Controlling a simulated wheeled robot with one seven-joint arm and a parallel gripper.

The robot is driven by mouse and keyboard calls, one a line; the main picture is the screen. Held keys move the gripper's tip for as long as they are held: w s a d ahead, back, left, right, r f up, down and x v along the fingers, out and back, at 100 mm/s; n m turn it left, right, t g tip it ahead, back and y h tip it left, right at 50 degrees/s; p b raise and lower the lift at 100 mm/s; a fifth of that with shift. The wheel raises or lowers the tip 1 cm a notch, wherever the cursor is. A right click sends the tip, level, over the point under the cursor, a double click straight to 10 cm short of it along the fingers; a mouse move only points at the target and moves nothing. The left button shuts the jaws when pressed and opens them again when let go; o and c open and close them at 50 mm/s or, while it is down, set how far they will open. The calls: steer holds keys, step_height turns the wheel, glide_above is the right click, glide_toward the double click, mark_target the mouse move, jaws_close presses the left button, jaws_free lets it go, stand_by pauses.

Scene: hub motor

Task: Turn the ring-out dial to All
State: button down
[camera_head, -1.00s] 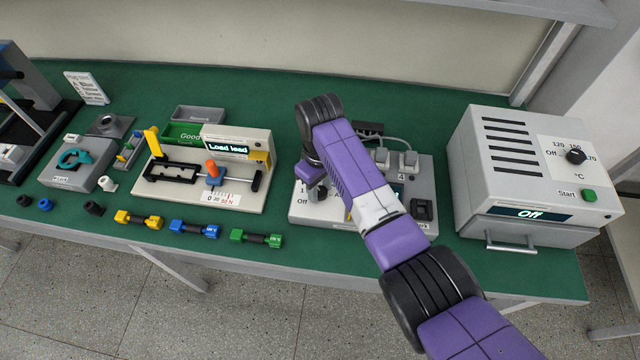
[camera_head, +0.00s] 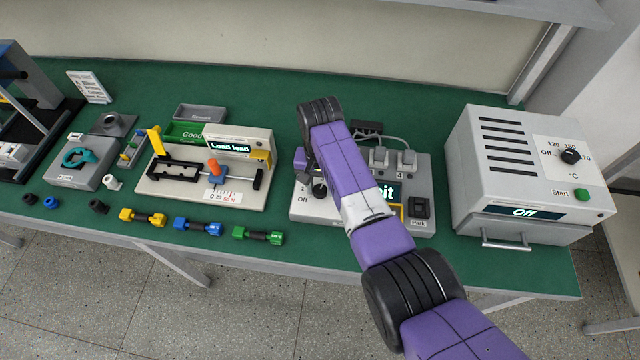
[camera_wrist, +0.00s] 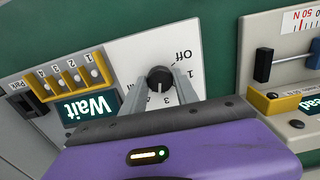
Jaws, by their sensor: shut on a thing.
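The ring-out dial (camera_wrist: 160,78) is a round black knob on a white plate, seen in the wrist view; it also shows in the head view (camera_head: 319,190) beside my arm. My gripper (camera_wrist: 161,86) has a finger on each side of the knob and is shut on it. The plate's labels are upside down in the wrist view, with Off above right of the knob and 3 and 4 below it. The All label is not readable, and I cannot tell where the dial points. The tester's display (camera_wrist: 88,107) reads Wait.
Numbered yellow-framed slots (camera_wrist: 68,80) lie beside the dial plate. A force stand (camera_head: 205,180) reading "Load lead" stands to the left in the head view. An oven (camera_head: 530,165) reading Off stands to the right. My forearm covers part of the tester.

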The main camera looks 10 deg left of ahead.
mark_target(320, 189)
steer(key=m, duration=0.6)
steer(key=shift+r+m, duration=0.15)
steer(key=shift+m, duration=0.15)
steer(key=m, duration=0.6)
stand_by(0.4)
steer(key=c, duration=0.9)
jaws_free()
steer(key=shift+c, duration=0.2)
steer(key=shift+r, duration=3.85)
